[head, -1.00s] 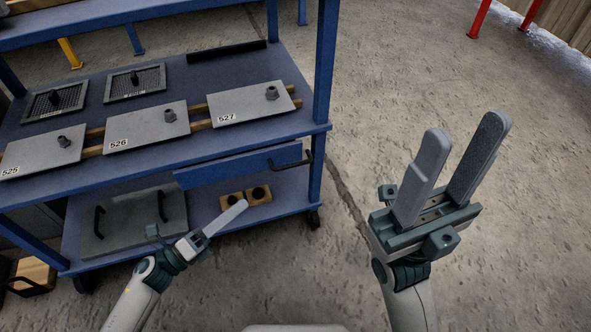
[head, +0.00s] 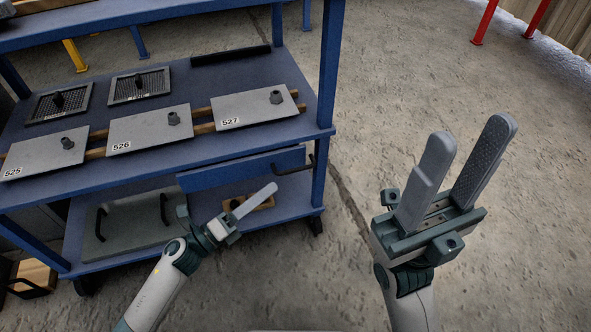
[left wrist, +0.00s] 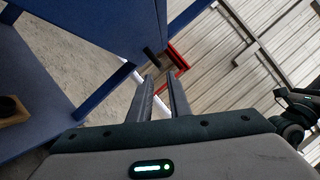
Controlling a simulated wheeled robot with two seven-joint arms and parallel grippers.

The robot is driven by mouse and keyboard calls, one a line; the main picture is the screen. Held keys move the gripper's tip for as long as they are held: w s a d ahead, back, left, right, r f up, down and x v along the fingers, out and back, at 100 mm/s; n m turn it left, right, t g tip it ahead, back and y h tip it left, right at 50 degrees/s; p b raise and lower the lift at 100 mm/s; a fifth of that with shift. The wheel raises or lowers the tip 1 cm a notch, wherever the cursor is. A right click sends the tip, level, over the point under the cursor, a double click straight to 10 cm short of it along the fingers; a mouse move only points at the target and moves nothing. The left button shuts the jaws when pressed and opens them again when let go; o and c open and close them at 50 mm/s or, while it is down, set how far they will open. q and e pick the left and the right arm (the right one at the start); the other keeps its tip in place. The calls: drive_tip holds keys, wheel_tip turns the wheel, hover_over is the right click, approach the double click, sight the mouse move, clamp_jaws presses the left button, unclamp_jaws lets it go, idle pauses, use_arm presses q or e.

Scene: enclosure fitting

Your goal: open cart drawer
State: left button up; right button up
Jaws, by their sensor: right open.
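The blue cart (head: 325,95) stands at the left in the head view. Its blue drawer front (head: 235,172) is below the upper deck, with a black bar handle (head: 310,164) near its right end. The drawer looks closed. My left gripper (head: 272,188) is just below the drawer front, its fingers pointing at the handle but apart from it. In the left wrist view its two fingers (left wrist: 163,82) stand apart with nothing between them, and a dark piece, probably the handle (left wrist: 149,54), shows just beyond the tips. My right gripper (head: 470,130) is open and empty over the floor.
Grey plates marked 525 (head: 40,158), 526 (head: 150,128) and 527 (head: 250,108) lie on the upper deck with two mesh panels. A grey panel with black handles (head: 125,225) and a wooden block (head: 262,203) are on the lower shelf. The floor right of the cart is clear.

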sight(296, 170)
use_arm(q)
drive_tip(key=x, duration=0.9)
drive_tip(key=shift+w+d+r+b, duration=0.15)
drive_tip(key=shift+d+b, duration=0.1)
drive_tip(key=shift+b, duration=0.15)
clamp_jaws()
